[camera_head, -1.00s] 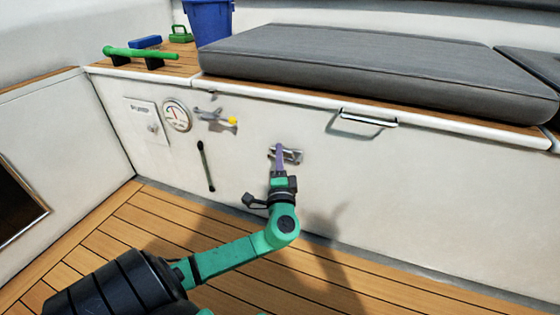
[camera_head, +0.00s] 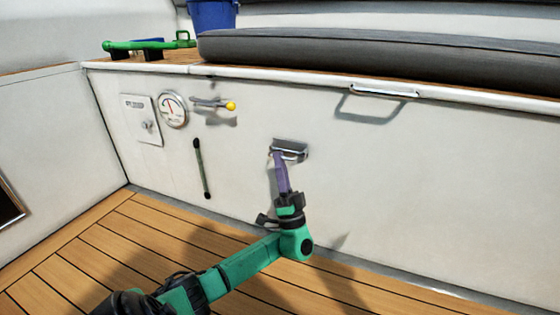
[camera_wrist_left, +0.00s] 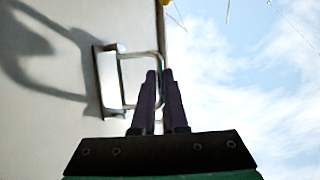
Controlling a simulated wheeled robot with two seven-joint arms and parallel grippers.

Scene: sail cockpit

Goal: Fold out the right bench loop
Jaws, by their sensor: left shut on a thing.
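The metal bench loop (camera_head: 289,150) is hinged on a plate on the white bench front, right of the gauge and lever. In the left wrist view the loop (camera_wrist_left: 152,54) stands out from its plate (camera_wrist_left: 107,82), away from the wall. My left gripper (camera_head: 279,155) reaches up to it from below, its purple fingers shut on the loop's outer part. The fingers (camera_wrist_left: 160,73) hide part of the loop in the left wrist view. My right gripper is not in view.
A metal handle (camera_head: 385,91) sits at the bench's upper edge to the right. A round gauge (camera_head: 172,109), a yellow-tipped lever (camera_head: 213,103) and a dark green bar (camera_head: 202,168) are to the left. Grey cushion (camera_head: 370,55) lies on top. The wood floor (camera_head: 100,250) is clear.

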